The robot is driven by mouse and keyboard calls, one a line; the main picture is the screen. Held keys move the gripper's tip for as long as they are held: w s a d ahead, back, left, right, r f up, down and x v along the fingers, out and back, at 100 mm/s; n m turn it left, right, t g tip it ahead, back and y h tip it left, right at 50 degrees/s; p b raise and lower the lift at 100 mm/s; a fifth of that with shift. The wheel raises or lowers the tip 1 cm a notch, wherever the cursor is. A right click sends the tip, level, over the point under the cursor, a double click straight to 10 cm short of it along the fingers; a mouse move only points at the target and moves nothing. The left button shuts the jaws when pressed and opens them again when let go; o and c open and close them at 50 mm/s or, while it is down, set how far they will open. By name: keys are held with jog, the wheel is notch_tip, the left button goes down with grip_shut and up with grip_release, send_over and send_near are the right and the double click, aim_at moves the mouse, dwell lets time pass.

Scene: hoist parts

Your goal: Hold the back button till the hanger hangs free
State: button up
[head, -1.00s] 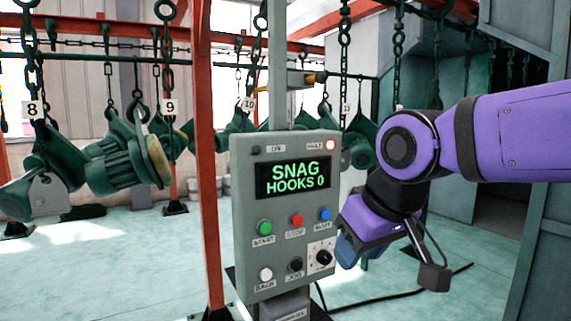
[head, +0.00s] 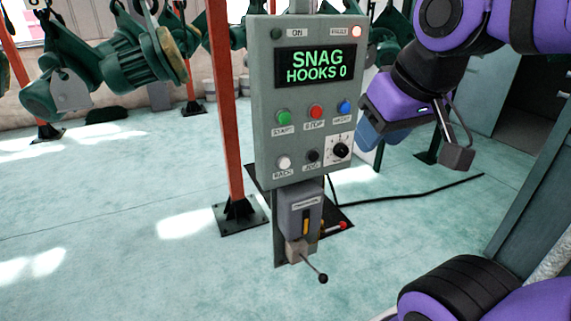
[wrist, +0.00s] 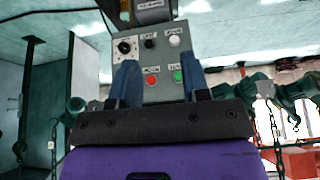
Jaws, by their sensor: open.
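The white back button (head: 284,162) is at the lower left of the grey control panel (head: 264,130); it also shows in the wrist view (wrist: 175,40), where the panel is upside down. The panel's display (head: 314,66) reads "SNAG HOOKS 0", and the fault lamp (head: 356,32) glows. My gripper (head: 382,132) is at the panel's right side in the head view. In the wrist view its two blue fingers (wrist: 158,75) are apart and empty, pointing at the panel. It does not touch the back button. Green castings (head: 132,58) hang at upper left; I cannot tell which hanger is snagged.
Start (head: 283,117), stop (head: 317,111) and blue (head: 344,107) buttons, a black jog button (head: 312,156) and a dial (head: 341,150) surround it. A lever box (head: 300,217) with a black-knobbed handle (head: 322,278) sits below. A red post (head: 226,130) stands left. A cable crosses the floor.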

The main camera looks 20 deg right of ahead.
grip_shut()
dwell(1.9)
